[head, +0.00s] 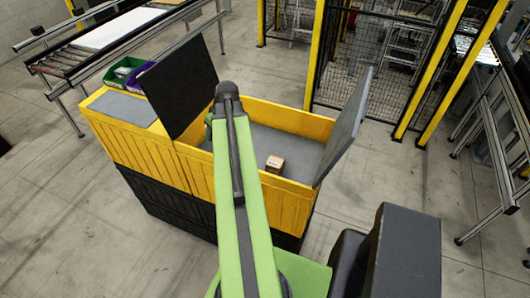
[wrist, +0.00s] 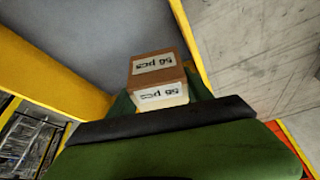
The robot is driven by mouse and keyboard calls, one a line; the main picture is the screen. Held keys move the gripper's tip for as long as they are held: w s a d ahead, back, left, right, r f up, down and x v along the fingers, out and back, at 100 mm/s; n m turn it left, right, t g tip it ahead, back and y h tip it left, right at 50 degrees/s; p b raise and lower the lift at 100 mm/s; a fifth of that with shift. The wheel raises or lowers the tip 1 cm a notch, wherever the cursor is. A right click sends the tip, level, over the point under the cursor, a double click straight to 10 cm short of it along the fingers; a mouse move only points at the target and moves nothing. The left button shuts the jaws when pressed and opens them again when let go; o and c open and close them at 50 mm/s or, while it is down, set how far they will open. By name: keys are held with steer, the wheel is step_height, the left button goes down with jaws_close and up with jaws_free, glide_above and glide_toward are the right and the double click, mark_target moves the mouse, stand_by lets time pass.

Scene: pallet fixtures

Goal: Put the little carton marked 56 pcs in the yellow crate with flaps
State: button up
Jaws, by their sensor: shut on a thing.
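The little brown carton (wrist: 157,66) has white labels reading 56 pcs, upside down in the wrist view. My gripper (wrist: 159,97) is shut on it, with green fingers at its two sides. The yellow crate with flaps (head: 301,123) stands open, with dark grey flaps raised at its left and right. The carton also shows in the head view (head: 275,163), within the crate's outline over its grey floor. I cannot tell whether it touches the floor. My arm hides part of the crate, and the gripper is hidden in the head view.
The crate's yellow wall (wrist: 188,47) is close beside the carton in the wrist view. The raised right flap (head: 344,123) stands near the carton's side. Green and purple bins (head: 124,71) sit behind the left flap. A conveyor (head: 100,45) is at the far left.

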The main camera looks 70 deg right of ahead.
steer(key=shift+f, duration=0.1)
steer(key=s+d+f+n+y+b, duration=0.1)
steer(key=s+d+f+n+b, duration=0.1)
steer(key=s, duration=0.4)
steer(key=s+d+f+n+b, duration=0.1)
steer(key=s+f+b, duration=0.1)
steer(key=s, duration=0.5)
steer(key=shift+w+d+f+b, duration=0.7)
steer(key=shift+w+f+b, duration=1.2)
steer(key=shift+f+b, duration=0.2)
steer(key=shift+w+d+f+b, duration=0.75)
steer(key=shift+w+f+b, duration=1.2)
steer(key=shift+f+b, duration=0.1)
steer(key=shift+w+d+f+b, duration=0.7)
steer(key=shift+w+f+b, duration=1.2)
steer(key=shift+f+b, duration=0.2)
steer(key=o, duration=1.5)
steer(key=shift+r, duration=0.1)
